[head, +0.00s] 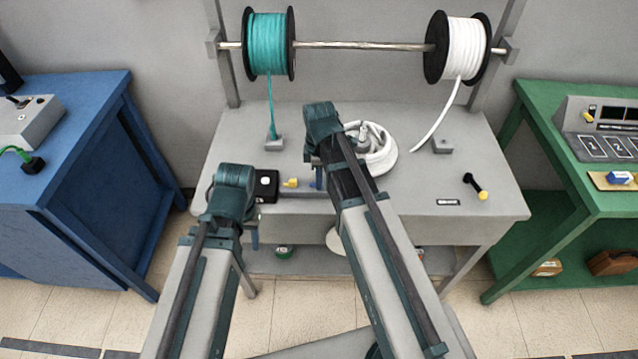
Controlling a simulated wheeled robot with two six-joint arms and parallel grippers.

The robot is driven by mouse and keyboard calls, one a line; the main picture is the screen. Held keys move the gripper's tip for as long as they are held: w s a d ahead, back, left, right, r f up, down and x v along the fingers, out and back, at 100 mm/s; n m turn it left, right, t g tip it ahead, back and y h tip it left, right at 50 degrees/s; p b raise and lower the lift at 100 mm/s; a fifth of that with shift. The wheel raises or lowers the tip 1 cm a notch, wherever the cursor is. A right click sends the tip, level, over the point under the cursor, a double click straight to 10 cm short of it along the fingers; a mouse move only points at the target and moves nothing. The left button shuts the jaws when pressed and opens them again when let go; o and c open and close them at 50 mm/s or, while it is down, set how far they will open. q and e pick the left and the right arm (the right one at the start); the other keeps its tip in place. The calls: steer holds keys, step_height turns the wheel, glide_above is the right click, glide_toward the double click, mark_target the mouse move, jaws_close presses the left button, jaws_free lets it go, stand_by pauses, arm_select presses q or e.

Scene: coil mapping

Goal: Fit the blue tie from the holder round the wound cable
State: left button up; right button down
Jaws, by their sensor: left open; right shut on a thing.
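The wound cable (388,163) is a white coil on the grey bench, partly hidden behind my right arm. My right gripper (316,166) is at the bench's middle, left of the coil, and is shut. A small blue piece, which looks like the blue tie (318,179), shows directly under it. The jaws are mostly hidden, so the exact hold is unclear. A yellow tie (290,183) sits just to the left, on what looks like the holder, mostly hidden. My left gripper (254,238) is open at the bench's front left edge, its fingers partly hidden by its wrist.
A teal spool (267,45) and a white spool (464,47) hang on a rod above the bench (480,205). A black box with a white button (265,185) is beside my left wrist. A black-and-yellow tool (476,187) lies right. Blue and green tables flank the bench.

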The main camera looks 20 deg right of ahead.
arm_select(q)
steer(key=shift+r+p, duration=0.9)
arm_select(e)
steer(key=shift+r, duration=0.95)
step_height(320, 180, up, 4)
steer(key=p, duration=0.3)
steer(key=shift+f+p, duration=0.2)
steer(key=shift+p, duration=0.1)
arm_select(q)
step_height(320, 180, up, 4)
steer(key=shift+f, duration=0.25)
arm_select(e)
steer(key=shift+f, duration=0.1)
